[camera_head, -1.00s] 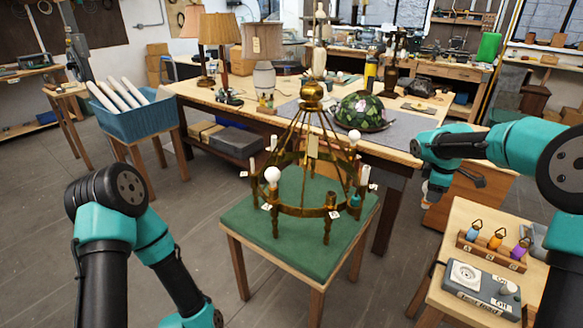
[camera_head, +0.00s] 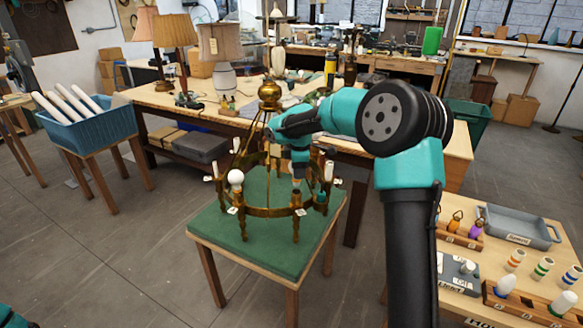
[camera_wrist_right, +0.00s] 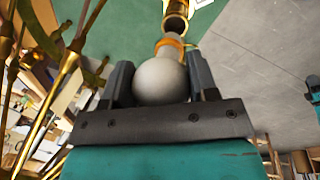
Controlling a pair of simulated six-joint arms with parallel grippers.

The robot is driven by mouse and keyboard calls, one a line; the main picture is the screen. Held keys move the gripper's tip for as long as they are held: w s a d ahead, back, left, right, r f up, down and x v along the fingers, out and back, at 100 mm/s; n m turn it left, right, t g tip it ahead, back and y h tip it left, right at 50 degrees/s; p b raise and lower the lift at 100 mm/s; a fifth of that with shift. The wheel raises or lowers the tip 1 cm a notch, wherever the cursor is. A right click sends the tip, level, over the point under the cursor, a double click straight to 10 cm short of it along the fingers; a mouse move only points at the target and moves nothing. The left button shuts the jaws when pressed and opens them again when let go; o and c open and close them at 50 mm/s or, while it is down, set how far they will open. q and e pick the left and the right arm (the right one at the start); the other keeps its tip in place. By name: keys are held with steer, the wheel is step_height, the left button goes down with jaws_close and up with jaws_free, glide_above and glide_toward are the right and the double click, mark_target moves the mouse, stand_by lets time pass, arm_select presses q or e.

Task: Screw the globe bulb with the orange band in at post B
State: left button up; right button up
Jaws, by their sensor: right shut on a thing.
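My right gripper (camera_wrist_right: 160,78) is shut on the globe bulb (camera_wrist_right: 160,84), which is white with an orange band (camera_wrist_right: 170,43) at its neck. In the right wrist view the bulb's neck end points at a brass socket (camera_wrist_right: 176,12), very close to it; I cannot tell whether they touch. In the head view the right gripper (camera_head: 298,168) is above a front-right post (camera_head: 296,200) of the brass chandelier (camera_head: 268,212). The post's letter is too small to read, and the bulb is mostly hidden there. My left gripper is out of view.
The chandelier stands on a green-topped table (camera_head: 215,225). Another white globe bulb (camera_head: 236,177) sits on its front-left post. A side table at the right holds a grey tray (camera_head: 520,228), a tester box (camera_head: 457,274) and a bulb rack (camera_head: 515,308). Chandelier rods rise close beside the gripper.

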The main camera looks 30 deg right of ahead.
mark_target(298, 181)
stand_by(0.4)
steer(key=shift+f, duration=2.1)
steer(key=shift+f, duration=0.15)
steer(key=o, duration=0.3)
steer(key=c, duration=0.3)
steer(key=m, duration=0.7)
steer(key=shift+s+a+g+h, duration=0.15)
steer(key=shift+g+h, duration=0.25)
steer(key=shift+c, duration=0.2)
steer(key=shift+m, duration=0.5)
